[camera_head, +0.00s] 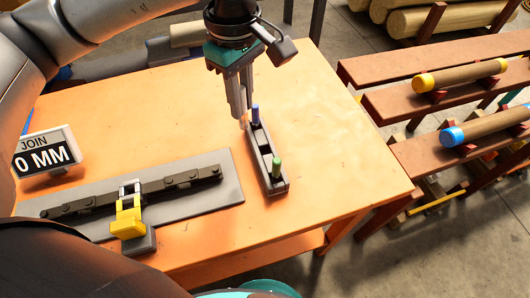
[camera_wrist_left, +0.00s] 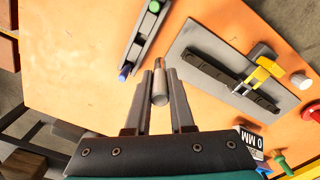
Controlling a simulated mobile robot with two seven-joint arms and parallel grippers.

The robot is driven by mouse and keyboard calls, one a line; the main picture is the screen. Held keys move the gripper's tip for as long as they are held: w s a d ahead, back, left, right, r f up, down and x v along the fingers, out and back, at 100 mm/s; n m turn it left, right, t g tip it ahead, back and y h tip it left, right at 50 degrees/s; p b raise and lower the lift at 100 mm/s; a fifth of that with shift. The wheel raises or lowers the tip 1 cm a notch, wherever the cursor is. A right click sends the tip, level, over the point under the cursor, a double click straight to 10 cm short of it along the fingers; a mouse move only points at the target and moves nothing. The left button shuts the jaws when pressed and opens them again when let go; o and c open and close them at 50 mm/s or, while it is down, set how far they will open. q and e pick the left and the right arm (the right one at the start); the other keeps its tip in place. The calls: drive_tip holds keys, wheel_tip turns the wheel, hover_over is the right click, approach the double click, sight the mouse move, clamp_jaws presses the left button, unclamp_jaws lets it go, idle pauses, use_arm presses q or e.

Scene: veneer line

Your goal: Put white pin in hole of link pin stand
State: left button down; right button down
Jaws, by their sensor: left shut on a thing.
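My left gripper (camera_head: 243,110) is shut on the pale grey-white pin (camera_wrist_left: 160,90), which points down between the fingers. In the head view the pin's lower end (camera_head: 243,122) shows just left of the stand's far end. The link pin stand (camera_head: 264,158) is a narrow dark grey block on the orange table. A blue pin (camera_head: 255,114) stands upright at its far end and a green pin (camera_head: 277,167) at its near end. In the wrist view the stand (camera_wrist_left: 137,47) lies up and left of the held pin, apart from it. The middle hole is not clearly visible.
A grey plate (camera_head: 222,180) with a dark chain link bar and a yellow clamp (camera_head: 128,218) lies left of the stand. A "0 MM" display (camera_head: 45,152) stands at the left. The table's right side (camera_head: 345,150) is clear. Log racks (camera_head: 395,105) stand beyond its edge.

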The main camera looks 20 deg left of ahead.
use_arm(q)
drive_tip(key=shift+w+d+r+n, duration=0.15)
drive_tip(key=shift+r+n, duration=0.1)
drive_tip(key=shift+n, duration=0.85)
wheel_tip(320, 180, up, 3)
drive_tip(key=w+d+n+p, duration=0.2)
drive_tip(key=n, duration=2.8)
hover_over(266, 138)
drive_tip(key=s, duration=0.3)
wheel_tip(266, 138, down, 14)
drive_tip(key=r, duration=0.1)
drive_tip(key=shift+s+d+f+b, duration=0.1)
drive_tip(key=shift+d+f+b, duration=0.15)
drive_tip(key=shift+f, duration=0.9)
drive_tip(key=shift+d+f+b, duration=0.15)
drive_tip(key=shift+f+b, duration=0.05)
drive_tip(key=shift+f, duration=0.95)
